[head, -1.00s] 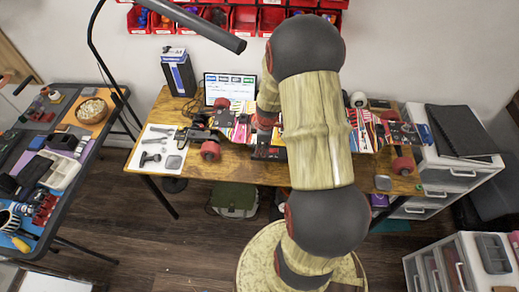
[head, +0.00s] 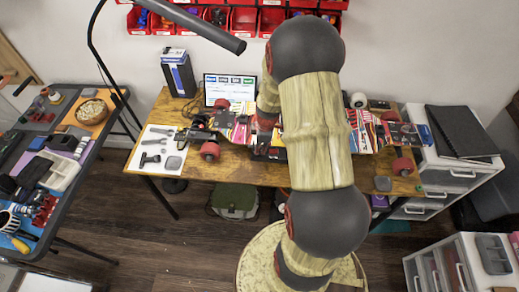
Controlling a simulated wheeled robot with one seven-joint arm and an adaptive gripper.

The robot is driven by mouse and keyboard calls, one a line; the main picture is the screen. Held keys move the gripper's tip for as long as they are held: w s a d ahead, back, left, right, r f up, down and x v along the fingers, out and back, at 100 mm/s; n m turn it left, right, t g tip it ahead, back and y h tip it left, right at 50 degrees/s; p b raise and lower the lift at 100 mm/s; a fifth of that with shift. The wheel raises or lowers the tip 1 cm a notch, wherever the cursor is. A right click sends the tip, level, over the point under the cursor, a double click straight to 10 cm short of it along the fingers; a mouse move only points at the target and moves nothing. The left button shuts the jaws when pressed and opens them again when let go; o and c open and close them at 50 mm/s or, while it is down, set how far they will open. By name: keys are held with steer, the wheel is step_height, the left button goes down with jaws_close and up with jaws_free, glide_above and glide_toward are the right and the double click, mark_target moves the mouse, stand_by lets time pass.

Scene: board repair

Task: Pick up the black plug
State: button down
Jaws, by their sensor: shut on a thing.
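The skateboard (head: 384,130) lies across the wooden table with its colourful deck and red wheels, its middle covered by my arm. My gripper (head: 260,144) is a small dark shape below the wrist, over the deck just left of the arm. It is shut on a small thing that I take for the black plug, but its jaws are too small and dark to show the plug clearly. No separate black plug can be made out on the board or table.
A laptop (head: 230,90) and a dark box (head: 179,73) stand behind the board. A white mat (head: 143,163) with several tools lies at the table's left end. A lamp arm (head: 190,22) reaches in from above. White drawers (head: 448,174) stand at the right.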

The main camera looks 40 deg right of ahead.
steer(key=shift+d+r, duration=0.1)
steer(key=shift+r, duration=0.1)
steer(key=shift+w+r, duration=0.1)
steer(key=shift+r, duration=0.2)
steer(key=r, duration=0.3)
steer(key=shift+s, duration=0.25)
steer(key=s+a+r+p, duration=0.2)
steer(key=s+a+r, duration=0.3)
steer(key=s+r, duration=0.4)
steer(key=s, duration=0.3)
steer(key=shift+s+a, duration=0.25)
steer(key=shift+a, duration=0.15)
